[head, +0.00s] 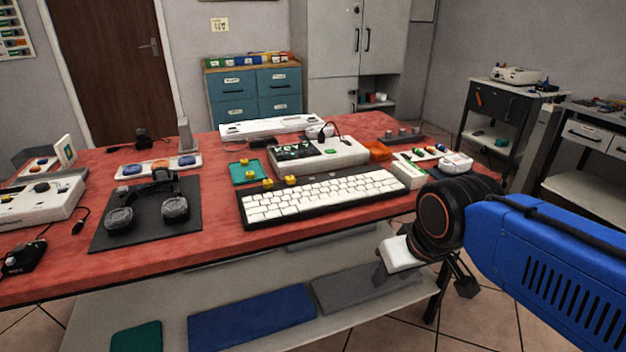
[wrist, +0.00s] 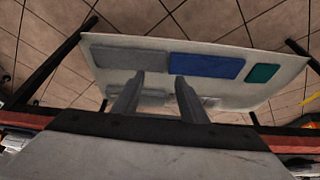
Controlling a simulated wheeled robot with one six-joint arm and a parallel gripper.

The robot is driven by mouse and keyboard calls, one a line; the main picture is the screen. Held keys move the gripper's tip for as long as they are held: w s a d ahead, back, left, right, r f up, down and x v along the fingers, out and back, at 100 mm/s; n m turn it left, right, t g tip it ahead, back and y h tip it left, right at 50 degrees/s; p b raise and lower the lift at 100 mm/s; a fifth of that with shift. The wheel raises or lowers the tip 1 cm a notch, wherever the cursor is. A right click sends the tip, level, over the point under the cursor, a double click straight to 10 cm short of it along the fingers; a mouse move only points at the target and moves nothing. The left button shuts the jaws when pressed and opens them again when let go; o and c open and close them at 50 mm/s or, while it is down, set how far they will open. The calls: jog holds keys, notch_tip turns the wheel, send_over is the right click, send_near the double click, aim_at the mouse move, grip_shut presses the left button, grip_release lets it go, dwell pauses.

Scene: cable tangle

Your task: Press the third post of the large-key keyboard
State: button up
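A keyboard (head: 322,195) with large white keys and a black frame lies near the front edge of the red table. Small yellow posts stand near its back left, including one (head: 267,183) and another (head: 291,180). I cannot tell which is the third post. My gripper hangs in front of the table's right front edge, below and right of the keyboard. In the wrist view my gripper (wrist: 157,82) has its two fingers apart with nothing between them. The keyboard is not visible there.
The red table (head: 240,236) also carries a black mat (head: 145,225) with headphones, a white box (head: 330,155) behind the keyboard, and a white and green box (head: 408,175) to its right. The lower shelf (head: 260,285) holds blue, grey and green mats.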

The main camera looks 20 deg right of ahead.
grip_shut()
dwell(1.9)
